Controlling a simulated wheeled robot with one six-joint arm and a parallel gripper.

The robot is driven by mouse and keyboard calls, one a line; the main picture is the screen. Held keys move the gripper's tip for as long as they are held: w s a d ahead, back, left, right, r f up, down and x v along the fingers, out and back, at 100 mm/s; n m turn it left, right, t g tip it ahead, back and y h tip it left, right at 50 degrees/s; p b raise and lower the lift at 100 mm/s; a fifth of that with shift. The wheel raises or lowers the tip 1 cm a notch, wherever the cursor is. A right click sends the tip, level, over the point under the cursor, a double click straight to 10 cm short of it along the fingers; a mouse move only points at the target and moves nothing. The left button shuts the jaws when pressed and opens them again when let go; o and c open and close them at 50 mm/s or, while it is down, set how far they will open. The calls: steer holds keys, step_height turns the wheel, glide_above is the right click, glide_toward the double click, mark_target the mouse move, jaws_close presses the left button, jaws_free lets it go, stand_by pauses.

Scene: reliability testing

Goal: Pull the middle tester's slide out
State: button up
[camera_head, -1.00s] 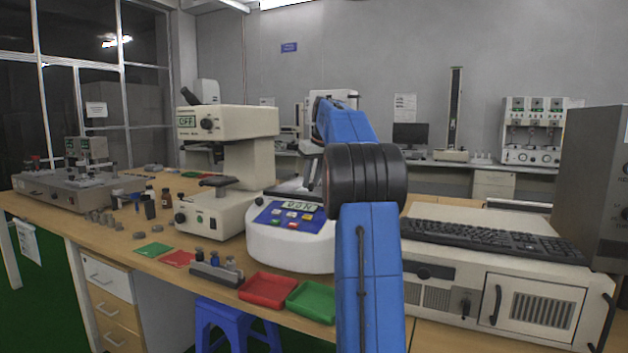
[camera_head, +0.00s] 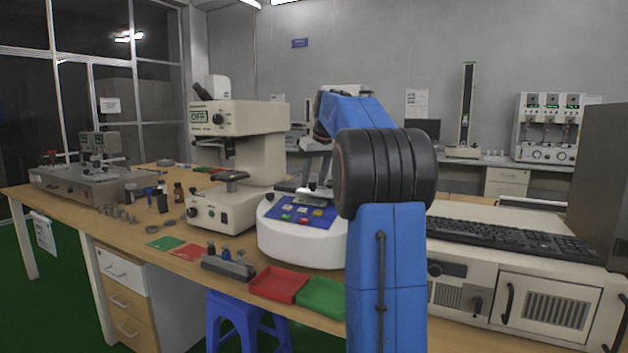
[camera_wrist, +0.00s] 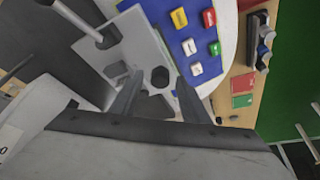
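A tester with a rounded white base (camera_head: 300,246) and blue button panel (camera_head: 290,212) stands mid-bench, partly behind my arm. It also shows in the wrist view, with its blue panel (camera_wrist: 185,40) at the top. A cream tester (camera_head: 237,118) with a display reading OFF stands to its left. I cannot tell which is the middle tester, and I cannot make out a slide for certain. In the wrist view, my gripper (camera_wrist: 160,80) has its two fingers apart above a pale plate (camera_wrist: 140,42) and a dark hexagonal knob (camera_wrist: 160,77). Nothing shows held.
A red tray (camera_head: 279,284) and a green tray (camera_head: 322,297) lie at the bench's front edge, beside a small block with weights (camera_head: 228,264). A cream case with a keyboard (camera_head: 500,238) fills the right side. A blue stool (camera_head: 246,318) stands below.

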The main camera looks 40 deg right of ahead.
steer(key=v, duration=1.7)
steer(key=shift+r, duration=0.15)
steer(key=s+a+f, duration=0.5)
steer(key=a+f, duration=0.2)
steer(key=a, duration=0.5)
steer(key=s+a+f, duration=0.5)
steer(key=a+f, duration=0.2)
steer(key=a, duration=0.4)
steer(key=s+a+f, duration=0.4)
steer(key=s+f, duration=0.3)
steer(key=f, duration=0.2)
steer(key=s+a+f+n, duration=0.1)
steer(key=s+a+f, duration=0.3)
steer(key=s+f, duration=0.3)
steer(key=s+a+f+n+y, duration=0.1)
steer(key=s+a+f, duration=0.4)
steer(key=f, duration=0.7)
steer(key=shift+s+f, duration=0.25)
steer(key=shift+s, duration=0.8)
